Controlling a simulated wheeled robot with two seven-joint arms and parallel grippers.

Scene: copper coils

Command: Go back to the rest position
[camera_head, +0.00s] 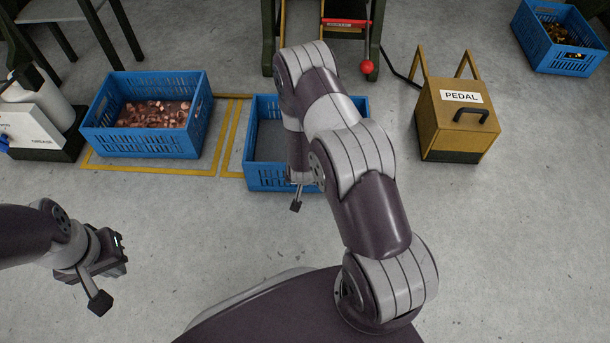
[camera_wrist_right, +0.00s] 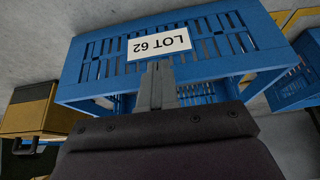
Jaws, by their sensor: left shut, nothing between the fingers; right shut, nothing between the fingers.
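My left gripper (camera_head: 108,258) hangs low at the left in the head view, shut and empty, above bare floor. My right arm reaches forward across the middle to the blue crate in the centre (camera_head: 275,178). Its hand is mostly hidden behind the arm in the head view. In the right wrist view my right gripper (camera_wrist_right: 157,88) is shut with nothing in it. Its fingers show in front of the blue crate wall (camera_wrist_right: 215,62), just by an upside-down "LOT 62" label (camera_wrist_right: 159,44). I cannot tell whether they touch it.
A blue crate of copper pieces (camera_head: 190,137) stands at the left, beside a grease unit (camera_head: 35,115). A yellow pedal box (camera_head: 437,130) stands right of my right arm. A red-handled machine (camera_head: 345,22) is behind. Another blue crate (camera_head: 530,35) is far right. The near floor is clear.

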